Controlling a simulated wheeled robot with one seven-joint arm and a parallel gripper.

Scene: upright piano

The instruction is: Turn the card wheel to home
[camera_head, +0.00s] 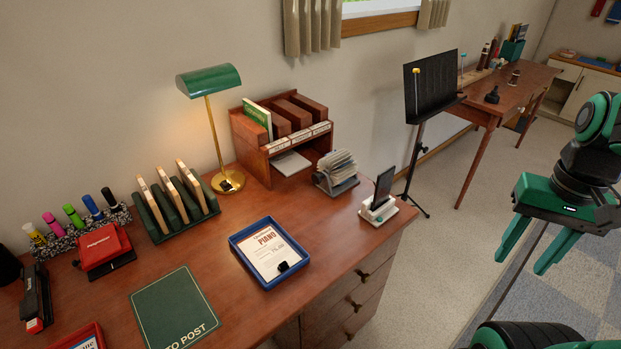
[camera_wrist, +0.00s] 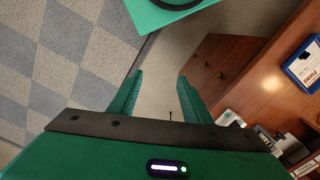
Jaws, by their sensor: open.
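The card wheel (camera_head: 337,171) is a small rotary file of pale cards on a dark base. In the head view it stands on the brown desk (camera_head: 225,262), in front of the wooden letter rack. Which card faces front is too small to tell. My gripper (camera_head: 521,254) is at the right of the head view, out beyond the desk's right end, with its two green fingers apart and nothing between them. In the wrist view my gripper (camera_wrist: 157,92) points down over the floor, and the desk is at the right.
A phone on a white stand (camera_head: 379,200) is to the card wheel's right. The letter rack (camera_head: 280,137) is behind it, with a brass lamp (camera_head: 213,120) to the left. A blue tray (camera_head: 240,261) lies in front. A black music stand (camera_head: 431,88) stands beyond the desk.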

